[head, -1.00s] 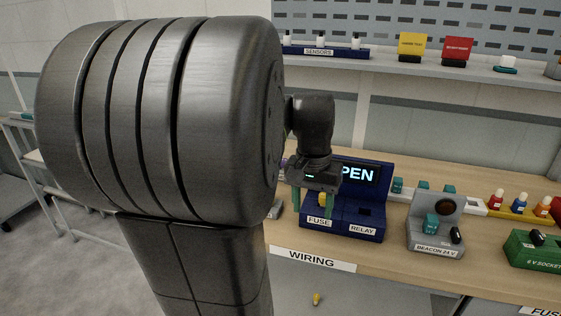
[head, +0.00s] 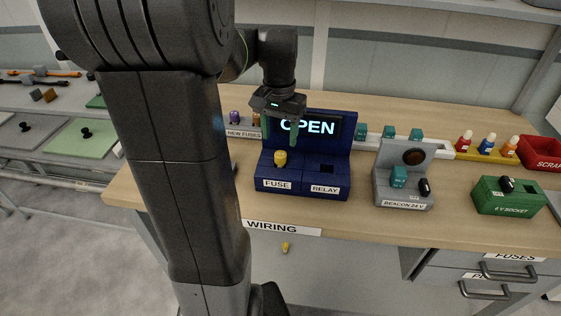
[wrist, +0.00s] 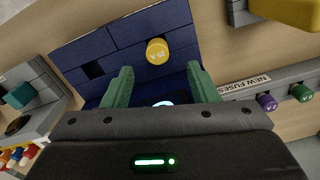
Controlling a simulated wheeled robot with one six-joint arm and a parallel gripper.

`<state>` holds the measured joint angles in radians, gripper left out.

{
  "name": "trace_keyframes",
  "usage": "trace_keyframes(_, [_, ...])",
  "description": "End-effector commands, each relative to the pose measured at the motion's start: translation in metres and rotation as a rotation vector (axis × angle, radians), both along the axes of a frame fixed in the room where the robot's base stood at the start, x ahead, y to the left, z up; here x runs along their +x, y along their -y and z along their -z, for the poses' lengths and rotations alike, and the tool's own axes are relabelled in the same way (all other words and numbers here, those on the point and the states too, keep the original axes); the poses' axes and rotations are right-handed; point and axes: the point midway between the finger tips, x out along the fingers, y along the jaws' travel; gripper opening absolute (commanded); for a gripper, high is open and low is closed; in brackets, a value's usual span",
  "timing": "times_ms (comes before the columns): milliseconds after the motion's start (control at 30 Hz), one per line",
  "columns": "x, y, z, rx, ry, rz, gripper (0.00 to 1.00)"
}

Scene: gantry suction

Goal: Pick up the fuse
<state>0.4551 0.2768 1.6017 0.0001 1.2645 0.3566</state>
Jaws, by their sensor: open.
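A yellow fuse (head: 280,158) stands in the position labelled FUSE on the dark blue block (head: 305,188). In the wrist view the fuse (wrist: 158,52) shows its round top, marked 25 A. My gripper (head: 279,138) is above the block, its green fingers apart and pointing down. In the wrist view the fuse lies beyond the fingertips, roughly between their lines, with nothing held. The square RELAY socket (head: 326,170) beside the fuse looks empty. The display (head: 315,128) behind reads OPEN.
The NEW FUSES rack (head: 242,131) stands left of the block, with a purple fuse (wrist: 267,102) and a green fuse (wrist: 302,92). A grey BEACON 24 V unit (head: 405,190) and green 6 V SOCKET block (head: 507,197) stand right. A small yellow item (head: 285,247) is below the WIRING label.

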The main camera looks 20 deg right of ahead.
Motion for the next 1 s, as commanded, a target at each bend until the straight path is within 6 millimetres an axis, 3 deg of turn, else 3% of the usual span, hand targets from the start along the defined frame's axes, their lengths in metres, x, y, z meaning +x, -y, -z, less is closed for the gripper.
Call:
trace_keyframes(167, [-0.001, 0.0, 0.012, 0.001, -0.002, 0.0, 0.54])
trace_keyframes(433, [-0.003, 0.002, 0.051, 0.001, -0.002, 0.0, 0.54])
trace_keyframes(733, [-0.003, 0.002, 0.057, -0.001, 0.002, 0.0, 0.54])
trace_keyframes(767, [-0.003, 0.002, 0.057, -0.001, 0.002, 0.0, 0.52])
trace_keyframes(1000, [-0.003, 0.002, 0.057, -0.001, 0.002, 0.0, 0.05])
